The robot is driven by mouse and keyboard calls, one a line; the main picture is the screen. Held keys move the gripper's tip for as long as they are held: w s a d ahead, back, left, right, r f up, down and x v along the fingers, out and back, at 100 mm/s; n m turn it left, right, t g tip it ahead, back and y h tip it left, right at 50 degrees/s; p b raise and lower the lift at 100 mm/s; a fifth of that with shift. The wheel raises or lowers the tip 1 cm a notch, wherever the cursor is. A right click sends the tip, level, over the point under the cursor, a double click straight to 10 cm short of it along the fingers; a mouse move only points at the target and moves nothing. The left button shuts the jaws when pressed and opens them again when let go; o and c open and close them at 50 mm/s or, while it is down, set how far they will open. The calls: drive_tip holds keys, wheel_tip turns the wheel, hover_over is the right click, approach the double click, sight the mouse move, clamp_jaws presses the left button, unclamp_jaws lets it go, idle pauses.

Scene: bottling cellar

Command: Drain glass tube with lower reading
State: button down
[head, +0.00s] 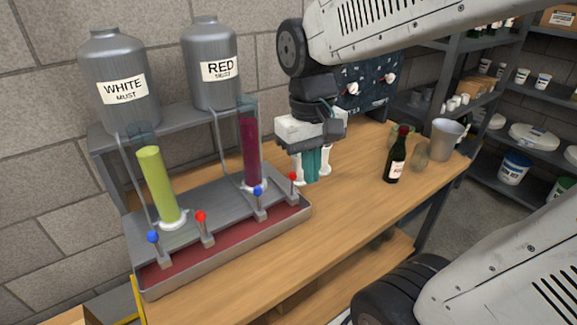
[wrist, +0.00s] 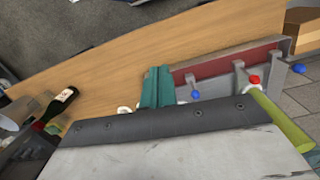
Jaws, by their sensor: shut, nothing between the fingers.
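Two glass tubes stand on a grey metal stand. The left tube (head: 159,185) holds yellow-green liquid, the right tube (head: 250,150) dark red liquid. Both are filled to near the top; no scale is legible and I cannot tell which reads lower. In front of the left tube are a blue-knobbed lever (head: 152,238) and a red-knobbed lever (head: 201,218); by the right tube are another blue lever (head: 258,192) and a red lever (head: 293,177). My gripper (head: 313,172) is shut and empty, just right of the far red lever. Its teal fingers (wrist: 158,85) show in the wrist view.
Grey tanks labelled WHITE MUST (head: 118,80) and RED MUST (head: 210,62) stand on a shelf behind the tubes. A dark bottle (head: 396,157) and a metal bucket (head: 446,140) stand right of my gripper. The wooden bench (head: 340,215) is clear in front.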

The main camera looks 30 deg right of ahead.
hover_over(293, 184)
drive_tip(key=a, duration=0.1)
wheel_tip(293, 184, down, 2)
drive_tip(key=w, duration=0.2)
drive_tip(key=w+d, duration=0.1)
drive_tip(key=shift+w+r+t, duration=0.15)
drive_tip(key=shift+r+t, duration=0.15)
drive_tip(key=shift+r, duration=0.05)
wheel_tip(293, 184, down, 10)
drive_tip(key=shift+d, duration=0.2)
drive_tip(key=shift+s, duration=0.2)
